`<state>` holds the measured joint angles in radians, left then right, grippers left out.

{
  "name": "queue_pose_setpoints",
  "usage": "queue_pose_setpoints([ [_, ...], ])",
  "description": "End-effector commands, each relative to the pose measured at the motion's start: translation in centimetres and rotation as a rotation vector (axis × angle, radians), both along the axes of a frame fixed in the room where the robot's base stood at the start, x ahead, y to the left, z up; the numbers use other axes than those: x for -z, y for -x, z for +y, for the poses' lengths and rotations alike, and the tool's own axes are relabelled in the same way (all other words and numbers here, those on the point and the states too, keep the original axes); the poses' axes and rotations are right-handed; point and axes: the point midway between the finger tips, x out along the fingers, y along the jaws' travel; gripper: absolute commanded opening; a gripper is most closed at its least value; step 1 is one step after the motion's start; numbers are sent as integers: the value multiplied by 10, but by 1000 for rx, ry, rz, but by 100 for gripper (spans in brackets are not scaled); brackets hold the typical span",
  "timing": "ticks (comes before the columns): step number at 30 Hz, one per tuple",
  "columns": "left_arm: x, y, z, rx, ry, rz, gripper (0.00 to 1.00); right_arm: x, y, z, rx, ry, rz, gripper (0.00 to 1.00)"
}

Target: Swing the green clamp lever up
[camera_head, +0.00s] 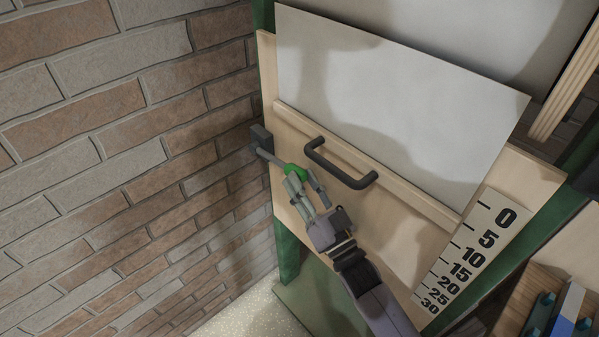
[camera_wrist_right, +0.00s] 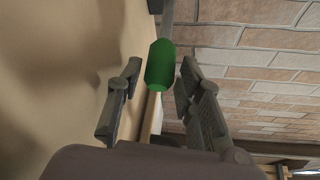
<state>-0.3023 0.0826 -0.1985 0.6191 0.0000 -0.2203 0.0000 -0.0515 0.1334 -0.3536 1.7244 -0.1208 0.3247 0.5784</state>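The clamp lever has a green grip (camera_head: 294,170) on a grey rod that runs up and left to a dark bracket (camera_head: 261,136) at the board's left edge. My right gripper (camera_head: 303,184) is at the green grip, reaching in from the lower right. In the right wrist view, the green grip (camera_wrist_right: 160,66) stands between the tips of my two open fingers (camera_wrist_right: 160,80). A gap shows on the left side; the grip looks close to the right finger, and I cannot tell if they touch. My left gripper is in neither view.
A dark bar handle (camera_head: 340,164) sticks out of the wooden board just right of my right gripper. A numbered scale plate (camera_head: 472,250) is at the board's right. The brick wall (camera_head: 120,130) lies left of the lever.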

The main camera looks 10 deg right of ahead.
Motion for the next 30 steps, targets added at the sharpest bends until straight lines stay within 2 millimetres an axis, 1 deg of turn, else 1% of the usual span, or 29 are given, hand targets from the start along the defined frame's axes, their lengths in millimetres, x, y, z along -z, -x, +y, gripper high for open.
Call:
queue_pose_setpoints([
  [3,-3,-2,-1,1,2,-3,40,-5,-11,5,0,1,0,34],
  [6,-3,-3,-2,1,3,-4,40,-6,-14,7,0,1,1,34],
  [15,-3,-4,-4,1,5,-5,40,-6,-16,8,0,1,1,33],
  [30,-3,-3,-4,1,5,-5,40,-6,-15,7,0,1,1,0],
])
